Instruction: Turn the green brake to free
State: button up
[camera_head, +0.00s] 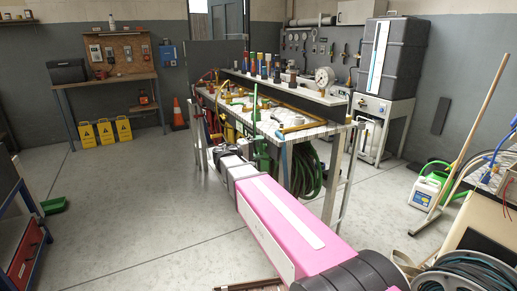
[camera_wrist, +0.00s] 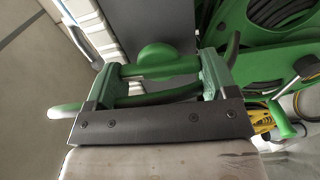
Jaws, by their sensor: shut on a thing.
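In the wrist view my gripper (camera_wrist: 161,70) has two green-looking fingers on a dark crossbar. They are shut on a green bar with a rounded middle, the green brake (camera_wrist: 155,57), which spans between the fingertips. A green curved piece passes just below it. A green reel (camera_wrist: 234,32) with dark hose wound on it is at the upper right. In the head view my pink and white arm reaches to the bench's near end, beside an upright green frame (camera_head: 261,155). The brake cannot be made out there, and its setting cannot be read.
The long bench (camera_head: 318,131) carries yellow-handled tools and several bottles. A coiled green hose (camera_head: 306,170) hangs under its near end. A light panel (camera_wrist: 100,32) stands close at the left in the wrist view. Open floor (camera_head: 130,200) lies left of my arm.

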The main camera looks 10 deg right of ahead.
jog(key=shift+n, duration=0.4)
jog(key=o, duration=0.8)
jog(key=shift+o, duration=0.2)
jog(key=v, duration=1.1)
